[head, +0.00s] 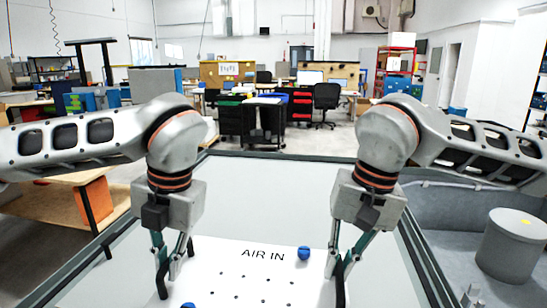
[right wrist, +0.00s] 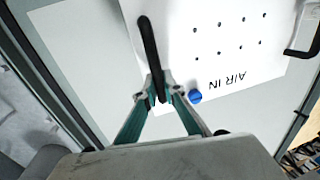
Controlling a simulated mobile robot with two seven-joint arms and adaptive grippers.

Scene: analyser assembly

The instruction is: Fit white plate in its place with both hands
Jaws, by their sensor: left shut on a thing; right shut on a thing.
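The white plate (head: 235,262) has black "AIR IN" lettering, several small holes and a black handle on each side. It lies over the pale grey panel in the lower middle of the head view, cut off by the bottom edge. My left gripper (head: 170,268) is shut on the left black handle (head: 162,282). My right gripper (head: 343,264) is shut on the right black handle (head: 339,292); this handle (right wrist: 150,45) also shows between the fingers in the right wrist view. I cannot tell whether the plate touches the panel.
A blue knob (head: 304,253) stands by the lettering, and another (head: 188,305) shows at the bottom edge. The pale panel (head: 270,190) is bare beyond the plate, with a dark rim. A grey cylinder (head: 511,246) stands at right. A wooden bench (head: 60,205) is at left.

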